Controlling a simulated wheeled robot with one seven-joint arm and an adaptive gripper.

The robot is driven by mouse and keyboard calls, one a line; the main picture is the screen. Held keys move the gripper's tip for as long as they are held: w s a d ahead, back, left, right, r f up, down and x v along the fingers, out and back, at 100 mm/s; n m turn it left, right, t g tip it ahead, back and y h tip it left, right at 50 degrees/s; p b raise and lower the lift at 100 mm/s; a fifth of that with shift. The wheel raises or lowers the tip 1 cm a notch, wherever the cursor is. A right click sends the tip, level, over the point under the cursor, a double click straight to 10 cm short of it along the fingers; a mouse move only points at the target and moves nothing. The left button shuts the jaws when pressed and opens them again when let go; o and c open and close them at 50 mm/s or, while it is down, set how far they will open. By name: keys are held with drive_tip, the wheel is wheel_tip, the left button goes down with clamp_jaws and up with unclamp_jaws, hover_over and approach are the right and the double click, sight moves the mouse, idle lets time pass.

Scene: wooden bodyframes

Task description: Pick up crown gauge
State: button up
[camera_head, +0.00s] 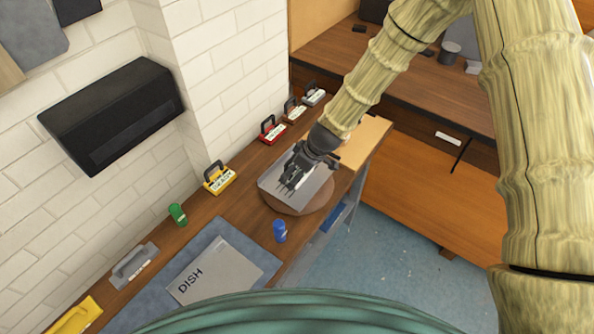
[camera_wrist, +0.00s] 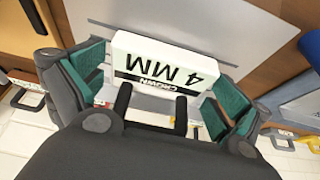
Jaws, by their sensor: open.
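The crown gauge (camera_wrist: 160,62) is a white block marked "4 MM" and "CROWN" in the wrist view. It lies between the two green-padded fingers of my gripper (camera_wrist: 158,92), which are open on either side of it. Two black uprights, which look like its handle, rise towards my palm. I cannot tell whether the pads touch the block. In the head view my gripper (camera_head: 290,184) points down over a grey plate (camera_head: 312,190) on a round wooden board (camera_head: 325,198). The gauge is mostly hidden there by my gripper.
A yellow-handled gauge (camera_head: 219,178), a red one (camera_head: 271,131) and others stand along the wall. A green cup (camera_head: 178,214) and a blue cup (camera_head: 280,231) stand on the wooden bench. A plate marked "DISH" (camera_head: 215,271) lies on a grey-blue mat (camera_head: 256,257).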

drive_tip(key=shift+c, duration=0.4)
drive_tip(key=c, duration=1)
